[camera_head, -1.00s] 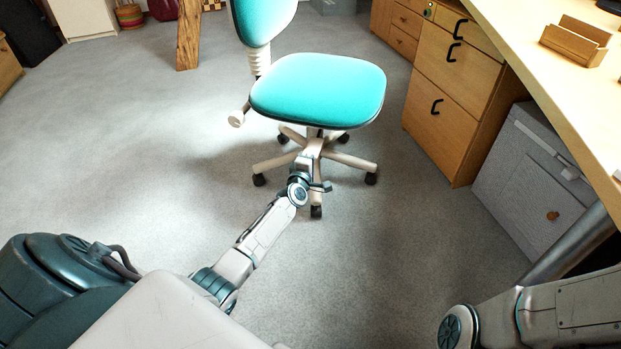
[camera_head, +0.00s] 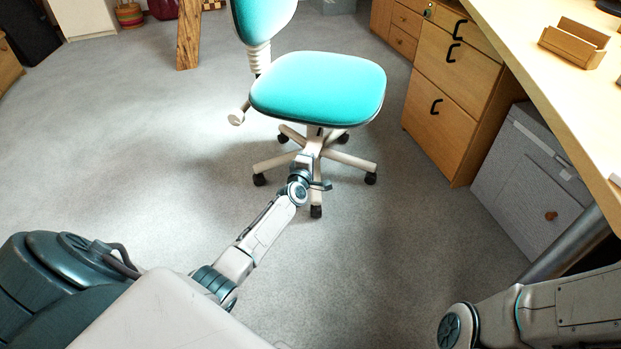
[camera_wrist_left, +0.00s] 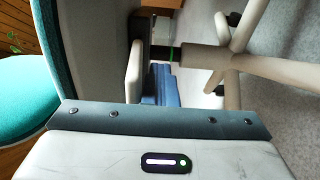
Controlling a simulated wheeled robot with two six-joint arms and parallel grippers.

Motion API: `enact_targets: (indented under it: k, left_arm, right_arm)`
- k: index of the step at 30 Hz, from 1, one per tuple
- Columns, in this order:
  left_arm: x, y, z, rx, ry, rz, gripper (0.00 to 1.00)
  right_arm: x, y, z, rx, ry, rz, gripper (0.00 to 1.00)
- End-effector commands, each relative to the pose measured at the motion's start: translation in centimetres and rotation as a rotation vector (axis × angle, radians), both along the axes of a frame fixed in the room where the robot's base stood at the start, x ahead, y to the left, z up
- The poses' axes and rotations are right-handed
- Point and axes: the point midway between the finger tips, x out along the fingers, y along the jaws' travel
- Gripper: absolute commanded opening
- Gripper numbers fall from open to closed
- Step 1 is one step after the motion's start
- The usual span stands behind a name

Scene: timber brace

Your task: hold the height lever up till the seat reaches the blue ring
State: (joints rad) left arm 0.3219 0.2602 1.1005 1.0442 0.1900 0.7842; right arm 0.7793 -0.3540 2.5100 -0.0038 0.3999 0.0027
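The office chair has a turquoise seat (camera_head: 318,85) with a white column and a five-spoke base on castors. My left arm reaches in from the left, and its gripper end (camera_head: 305,162) is at the column below the seat's front edge. Its fingertips are hidden there. In the left wrist view, the seat's grey underside (camera_wrist_left: 90,50) is at left and the column (camera_wrist_left: 192,60) runs right to the base. A pale flat piece (camera_wrist_left: 135,70) stands beside the underside; I cannot tell if it is the height lever. A thin green line crosses the column. No blue ring is clearly visible. My right gripper is out of view.
A pale knob lever (camera_head: 238,117) sticks out at the seat's left. A wooden drawer cabinet (camera_head: 455,90), a grey cabinet (camera_head: 530,175) and the desk (camera_head: 545,75) stand at right. The carpet left of the chair is clear.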

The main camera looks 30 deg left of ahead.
Motion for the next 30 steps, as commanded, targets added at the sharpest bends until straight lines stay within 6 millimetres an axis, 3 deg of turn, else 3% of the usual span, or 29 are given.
enact_targets:
  k: [30]
  left_arm:
    - [0.04,0.0,0.87,0.001,-0.002,0.0,0.0]
  right_arm:
    - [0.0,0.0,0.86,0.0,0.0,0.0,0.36]
